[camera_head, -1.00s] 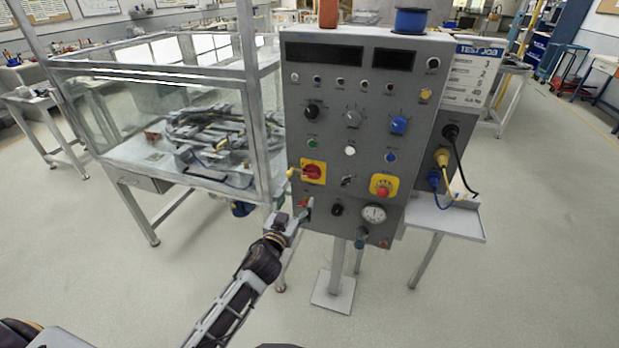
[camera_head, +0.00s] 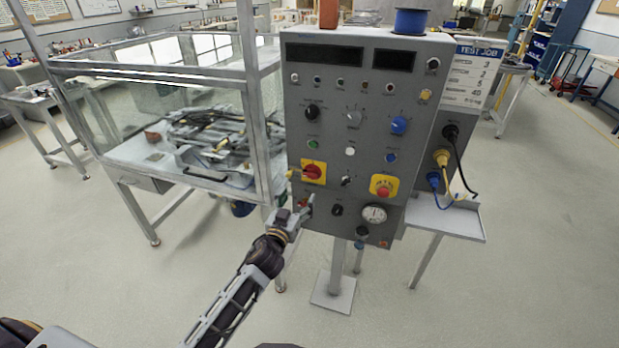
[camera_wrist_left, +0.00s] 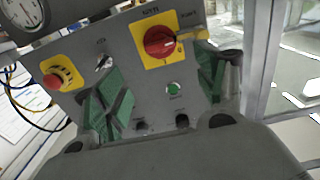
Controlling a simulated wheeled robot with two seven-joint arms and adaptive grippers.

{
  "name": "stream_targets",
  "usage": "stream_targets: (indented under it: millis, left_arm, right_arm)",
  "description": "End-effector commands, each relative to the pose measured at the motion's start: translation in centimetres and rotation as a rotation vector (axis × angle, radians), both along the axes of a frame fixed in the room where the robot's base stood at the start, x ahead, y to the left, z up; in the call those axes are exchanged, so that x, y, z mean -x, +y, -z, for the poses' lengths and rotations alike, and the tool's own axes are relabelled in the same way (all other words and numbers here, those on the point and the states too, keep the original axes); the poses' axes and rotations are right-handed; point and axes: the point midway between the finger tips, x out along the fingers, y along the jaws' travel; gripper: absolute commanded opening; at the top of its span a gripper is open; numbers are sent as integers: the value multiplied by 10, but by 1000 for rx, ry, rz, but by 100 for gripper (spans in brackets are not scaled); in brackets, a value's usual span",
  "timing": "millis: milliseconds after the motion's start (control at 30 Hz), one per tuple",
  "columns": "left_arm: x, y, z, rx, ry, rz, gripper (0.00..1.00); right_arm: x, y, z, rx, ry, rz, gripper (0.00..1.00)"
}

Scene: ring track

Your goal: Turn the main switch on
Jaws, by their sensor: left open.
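The main switch (camera_head: 313,171) is a red rotary knob on a yellow plate, low on the left side of the grey control panel (camera_head: 330,95). It also shows in the left wrist view (camera_wrist_left: 160,42), with a yellow piece beside it. My left gripper (camera_head: 305,207) is in front of the panel, just below the switch in the head view. In the left wrist view its green-padded fingers (camera_wrist_left: 160,88) are spread and empty, with the knob beyond their tips. Contact with the panel cannot be told. My right gripper is not in view.
A red emergency stop (camera_head: 383,189) on a yellow plate sits right of the switch, above a gauge (camera_head: 374,213). A glass-walled enclosure (camera_head: 165,60) on a table stands close on the left. Cables and a small shelf (camera_head: 450,222) are on the panel's right.

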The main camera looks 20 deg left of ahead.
Motion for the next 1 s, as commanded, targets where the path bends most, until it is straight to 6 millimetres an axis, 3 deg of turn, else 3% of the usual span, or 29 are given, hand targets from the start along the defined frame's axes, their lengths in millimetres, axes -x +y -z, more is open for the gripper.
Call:
stream_targets:
  millis: [1000]
  left_arm:
    - [-80, -2, -1, -2, -1, -1, 71]
  right_arm:
    - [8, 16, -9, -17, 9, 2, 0]
